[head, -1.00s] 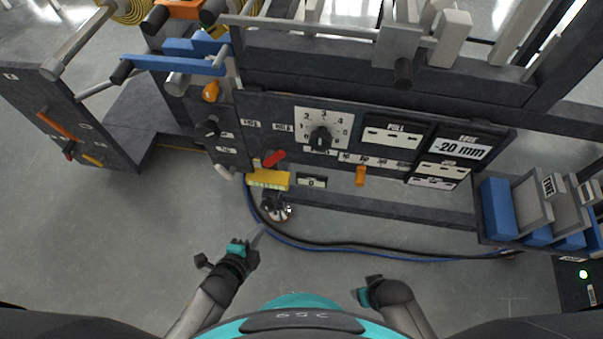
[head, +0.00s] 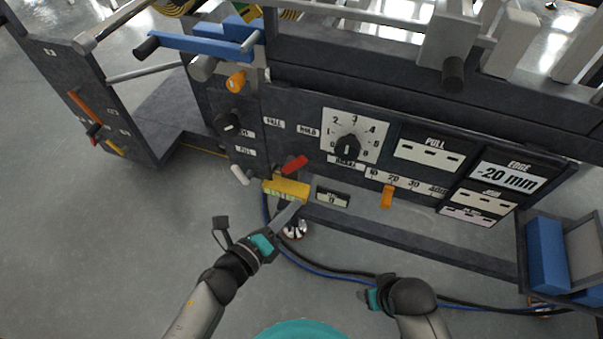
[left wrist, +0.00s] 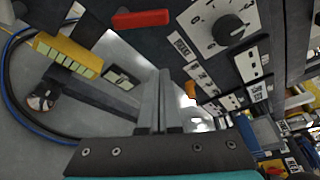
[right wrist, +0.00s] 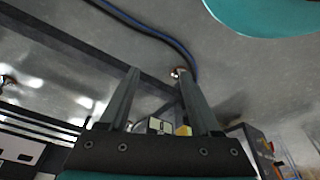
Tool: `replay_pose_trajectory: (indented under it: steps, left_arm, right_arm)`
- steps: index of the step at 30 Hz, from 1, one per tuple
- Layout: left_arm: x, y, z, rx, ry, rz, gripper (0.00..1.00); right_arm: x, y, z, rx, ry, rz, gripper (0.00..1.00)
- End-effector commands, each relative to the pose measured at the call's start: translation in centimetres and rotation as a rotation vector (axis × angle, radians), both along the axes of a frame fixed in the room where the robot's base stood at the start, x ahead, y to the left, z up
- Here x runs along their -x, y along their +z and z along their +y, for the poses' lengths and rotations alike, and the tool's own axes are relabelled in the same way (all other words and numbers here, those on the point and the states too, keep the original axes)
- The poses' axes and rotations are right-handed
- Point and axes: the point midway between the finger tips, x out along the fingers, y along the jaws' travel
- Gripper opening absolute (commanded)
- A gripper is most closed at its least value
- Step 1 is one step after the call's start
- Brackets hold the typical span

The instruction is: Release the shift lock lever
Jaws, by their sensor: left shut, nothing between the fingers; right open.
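A red lever (head: 295,164) sticks out of the dark machine panel, just above a yellow labelled block (head: 286,190). Both also show in the left wrist view, the red lever (left wrist: 140,18) at the top and the yellow block (left wrist: 68,53) at the left. The small labels are too blurred to tell which part is the shift lock lever. My left gripper (head: 298,208) is shut and empty, its tips at the yellow block's lower right in the head view; I cannot tell if they touch. My right gripper (right wrist: 158,72) is open and empty, low in front of the machine.
A round dial (head: 347,148), an orange lever (head: 387,196) and a white lever (head: 240,175) are on the panel. Blue and black cables (head: 340,266) run along the floor below. A blue block (head: 546,255) stands at the right. The floor at the left is clear.

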Motion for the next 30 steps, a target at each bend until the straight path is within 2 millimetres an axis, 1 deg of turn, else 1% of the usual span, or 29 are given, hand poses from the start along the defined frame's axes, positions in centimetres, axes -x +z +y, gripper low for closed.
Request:
replay_pose_trajectory:
  steps: [4,7,14,22,25,30]
  left_arm:
    - [-0.4,-0.1,-0.2,0.001,0.001,0.000,0.00]
    - [-1.3,-0.4,-0.8,0.001,0.001,0.000,0.00]
    - [-4.6,-1.2,-3.0,0.003,0.001,-0.001,0.00]
    - [-8.3,-2.1,-5.6,0.003,0.001,0.000,0.00]
    - [-8.6,-1.0,-4.4,-0.002,0.002,0.000,0.00]
    - [-8.9,-0.1,-3.1,-0.002,0.001,0.001,0.00]
  right_arm:
    - [-0.1,0.1,0.0,-0.001,0.000,-0.004,0.64]
    - [-0.4,0.5,0.1,-0.002,0.000,-0.012,0.64]
    - [-1.2,2.4,0.2,-0.006,-0.001,-0.043,0.64]
    - [-1.8,5.3,0.2,-0.012,-0.003,-0.085,0.64]
    - [-1.5,4.6,0.2,-0.009,-0.002,-0.065,0.64]
    - [-1.3,3.3,0.2,-0.007,-0.001,-0.048,0.64]
